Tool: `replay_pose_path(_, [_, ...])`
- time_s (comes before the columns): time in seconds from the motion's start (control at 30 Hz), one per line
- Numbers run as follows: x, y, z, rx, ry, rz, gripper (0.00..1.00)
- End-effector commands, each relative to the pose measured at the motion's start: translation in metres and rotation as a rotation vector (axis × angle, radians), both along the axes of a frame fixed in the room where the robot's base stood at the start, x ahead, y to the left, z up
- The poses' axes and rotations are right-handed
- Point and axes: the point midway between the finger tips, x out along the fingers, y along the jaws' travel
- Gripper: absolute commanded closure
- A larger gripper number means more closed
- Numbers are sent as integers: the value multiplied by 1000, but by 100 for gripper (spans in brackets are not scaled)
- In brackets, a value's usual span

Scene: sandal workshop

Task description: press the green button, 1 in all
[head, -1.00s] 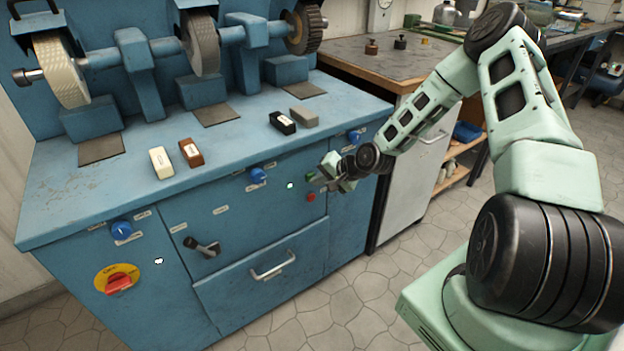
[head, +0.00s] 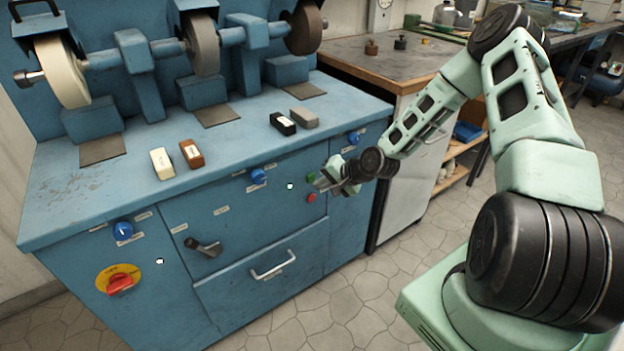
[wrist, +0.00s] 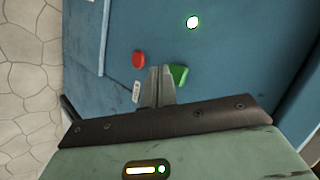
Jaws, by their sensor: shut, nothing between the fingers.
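The green button (head: 310,177) is on the blue machine's front panel, just above the red button (head: 311,197). In the wrist view the green button (wrist: 179,75) shows right of my fingertips and the red button (wrist: 138,59) left of them. My gripper (head: 318,184) is shut and empty, its tips pointing at the panel close to the green button. In the wrist view my gripper (wrist: 160,72) overlaps the green button's left edge; I cannot tell whether it touches. A small lamp (wrist: 193,22) glows whitish green, also in the head view (head: 290,186).
The blue machine (head: 75,205) carries three wheels, with small blocks on its top. A blue knob (head: 258,176) and a drawer handle (head: 272,265) stand out from its front. A workbench (head: 400,60) is at the right.

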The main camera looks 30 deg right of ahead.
Motion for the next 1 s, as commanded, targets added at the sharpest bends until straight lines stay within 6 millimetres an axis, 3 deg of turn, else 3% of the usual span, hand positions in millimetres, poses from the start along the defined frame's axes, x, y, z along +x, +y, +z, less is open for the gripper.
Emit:
replay_pose_path(0.17, [-2,0,0,0,1,-1,100])
replay_pose_path(0.7, [-47,-2,0,0,1,-2,100])
replay_pose_path(1.0, [-50,-2,0,-1,1,0,100])
